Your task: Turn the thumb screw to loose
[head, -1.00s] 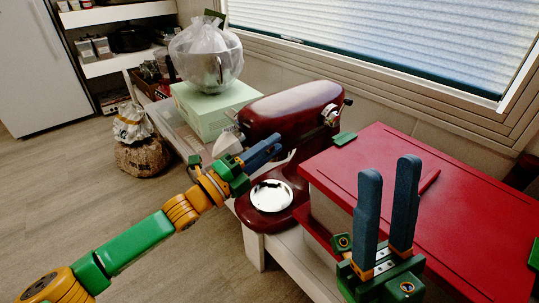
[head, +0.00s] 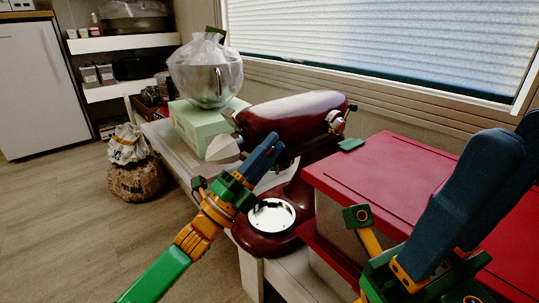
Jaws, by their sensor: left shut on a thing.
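A dark red stand mixer (head: 300,110) stands on the low bench, with a round silver plate (head: 271,215) on its base. A silver fitting with a small knob (head: 337,121) is on the right end of its head. A pale cone-shaped piece (head: 223,149) is at its left end. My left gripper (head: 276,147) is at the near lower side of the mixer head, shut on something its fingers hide. I cannot make out a thumb screw there. My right gripper (head: 505,150) is open and empty, large in the right foreground, with its fingers pointing up.
Red-lidded boxes (head: 400,175) stand right of the mixer, close to my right gripper. A pale green box (head: 196,125) with a plastic-wrapped bowl (head: 205,75) is behind the mixer. Sacks (head: 134,175) stand on the floor at left. Open floor lies in front of the bench.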

